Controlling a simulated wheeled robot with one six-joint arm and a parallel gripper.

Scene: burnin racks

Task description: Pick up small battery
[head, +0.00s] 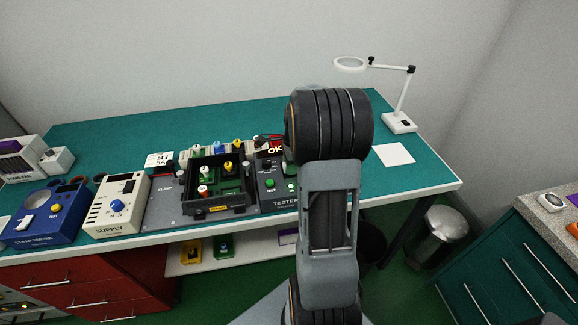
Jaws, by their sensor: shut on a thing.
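My arm (330,215) rises through the middle of the head view and covers part of the workbench. My gripper is not visible; the arm's dark upper joint (330,125) hides what lies behind it. I cannot make out a small battery anywhere in this view. It may be hidden behind the arm or too small to tell.
The green workbench (110,128) carries a blue tester (62,228), a beige supply box (112,212), a black open fixture (212,210) and a dark tester box (273,205). A magnifier lamp (398,122) and white sheet (393,154) stand right. A bin (442,232) is on the floor.

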